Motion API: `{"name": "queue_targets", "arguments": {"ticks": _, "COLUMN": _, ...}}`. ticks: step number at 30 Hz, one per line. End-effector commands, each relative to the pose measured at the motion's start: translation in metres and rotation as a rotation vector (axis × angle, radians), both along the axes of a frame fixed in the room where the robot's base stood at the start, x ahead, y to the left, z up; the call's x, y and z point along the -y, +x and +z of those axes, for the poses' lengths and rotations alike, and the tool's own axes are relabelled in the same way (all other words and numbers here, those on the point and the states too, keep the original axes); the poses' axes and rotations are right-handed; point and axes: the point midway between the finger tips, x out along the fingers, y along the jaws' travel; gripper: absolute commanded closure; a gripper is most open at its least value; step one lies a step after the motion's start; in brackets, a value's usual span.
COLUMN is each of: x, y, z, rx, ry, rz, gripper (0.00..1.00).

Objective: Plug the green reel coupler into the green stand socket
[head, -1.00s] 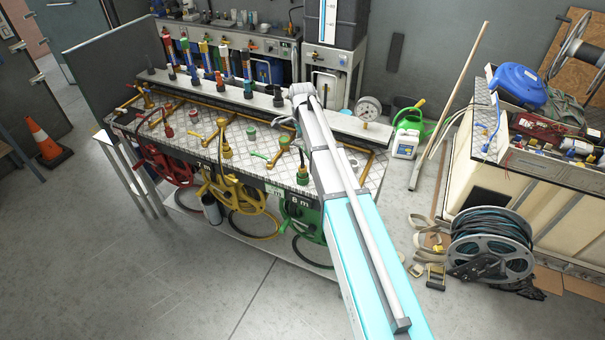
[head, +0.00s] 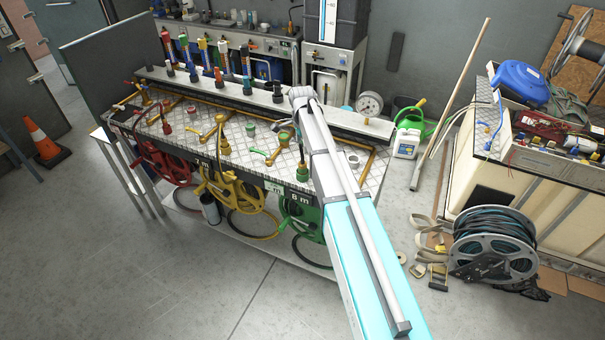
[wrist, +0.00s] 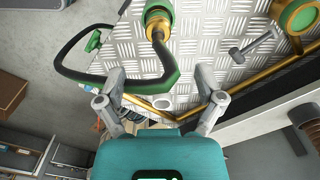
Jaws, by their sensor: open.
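In the wrist view a green-and-brass fitting (wrist: 158,20), seemingly the green reel coupler, is at the top centre, with a dark hose (wrist: 85,75) looping from it. A round green fitting with a brass ring (wrist: 297,15) is at the top right; it may be the green stand socket, but I cannot tell for sure. My gripper (wrist: 162,82) is open and empty, its fingers apart and short of the coupler in the picture. In the head view my gripper (head: 285,132) is over the right part of the bench, partly hidden by my arm. The green reel (head: 300,215) hangs below.
The metal-topped bench (head: 235,150) carries brass pipes and several fittings. Yellow (head: 228,190) and red (head: 170,165) reels hang along its front. A raised rail (head: 340,122) with upright fittings runs behind. A cable reel (head: 490,250) stands on the floor at right.

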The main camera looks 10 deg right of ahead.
Motion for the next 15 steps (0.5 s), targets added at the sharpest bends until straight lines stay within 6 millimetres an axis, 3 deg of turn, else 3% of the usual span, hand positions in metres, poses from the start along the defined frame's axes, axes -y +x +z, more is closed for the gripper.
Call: {"name": "queue_targets", "arguments": {"ticks": 15, "x": 0.000, "y": 0.000, "z": -0.043, "rx": 0.000, "ry": 0.000, "rz": 0.000, "gripper": 0.13}}
